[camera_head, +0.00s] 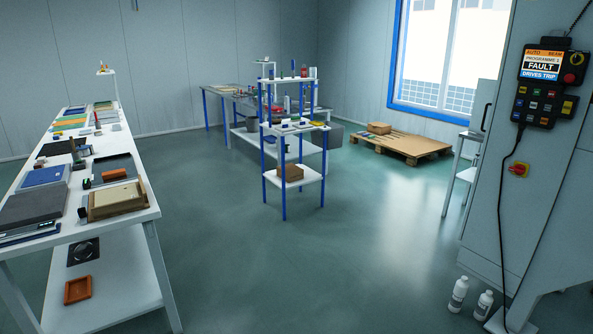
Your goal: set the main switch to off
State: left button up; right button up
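Neither of my grippers shows in the head view.
A white bench (135,217) with many items stands at the left. A blue-legged shelf cart (306,177) and a pallet (412,146) stand further back. Two white bottles (458,294) (483,305) stand by the cabinet's foot. The middle floor is clear. A black cable hangs from the pendant.

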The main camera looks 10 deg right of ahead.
aim_at(519, 169)
jog(key=i+l+z, duration=0.2)
jog(key=z, duration=0.25)
jog(key=i+z, duration=0.85)
jog(key=i+j+z, duration=0.2)
jog(key=z, duration=0.25)
jog(key=i, duration=0.05)
